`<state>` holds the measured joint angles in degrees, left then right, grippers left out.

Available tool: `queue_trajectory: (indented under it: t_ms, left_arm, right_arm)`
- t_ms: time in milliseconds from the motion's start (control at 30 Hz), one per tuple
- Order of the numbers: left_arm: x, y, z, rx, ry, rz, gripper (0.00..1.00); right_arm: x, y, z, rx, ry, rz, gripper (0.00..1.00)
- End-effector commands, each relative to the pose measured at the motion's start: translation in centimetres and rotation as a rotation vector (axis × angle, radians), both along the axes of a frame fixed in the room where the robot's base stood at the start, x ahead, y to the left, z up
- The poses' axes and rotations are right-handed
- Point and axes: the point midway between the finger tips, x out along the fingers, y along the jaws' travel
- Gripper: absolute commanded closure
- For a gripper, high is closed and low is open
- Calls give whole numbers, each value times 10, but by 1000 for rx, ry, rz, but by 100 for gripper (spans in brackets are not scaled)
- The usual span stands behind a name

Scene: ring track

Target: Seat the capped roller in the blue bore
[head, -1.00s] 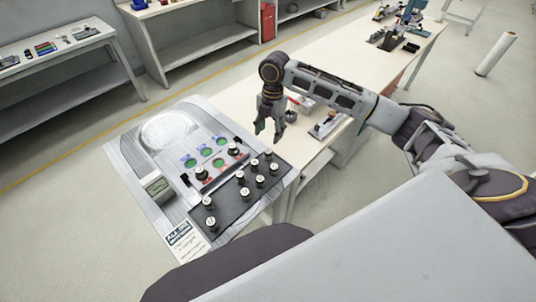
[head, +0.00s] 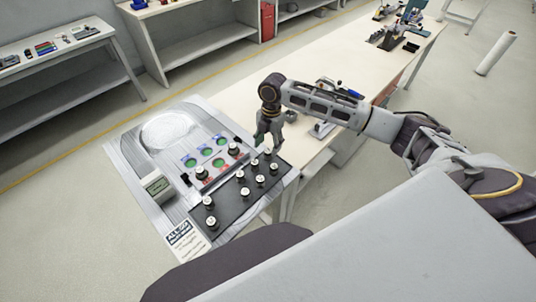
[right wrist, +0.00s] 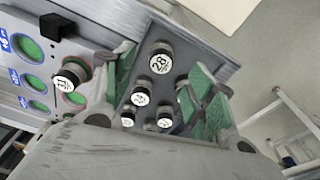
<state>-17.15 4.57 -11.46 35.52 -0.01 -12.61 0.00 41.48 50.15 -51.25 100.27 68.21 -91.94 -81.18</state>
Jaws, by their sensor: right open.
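Several dark rollers with white numbered caps stand upright on a black tray (head: 228,207); which one the task means I cannot tell. My right gripper (head: 267,143) is open and empty, pointing down over the tray's far right end. In the right wrist view its green-padded fingers (right wrist: 163,82) lie either side of a roller capped 28 (right wrist: 160,58) and other rollers, such as a smaller capped one (right wrist: 140,97); contact is not visible. Blue-ringed green bores, one at the middle (head: 205,152), form the panel's far row and look empty. My left gripper is out of view.
Red-ringed bores form the nearer row; capped rollers stand at its left (head: 201,173) and right (head: 233,149) ends, with an empty bore (head: 218,163) between. A small grey display box (head: 156,186) stands left. The long table (head: 236,98) continues behind.

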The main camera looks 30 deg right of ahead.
Motion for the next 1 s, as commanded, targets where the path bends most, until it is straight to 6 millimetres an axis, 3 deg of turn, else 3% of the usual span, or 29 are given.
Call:
queue_trajectory:
  t_ms: [500,1000]
  left_arm:
    - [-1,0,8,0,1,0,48]
    - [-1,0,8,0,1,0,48]
  right_arm:
    - [-2,1,-47,-1,1,0,44]
    - [-2,1,-48,0,0,0,45]
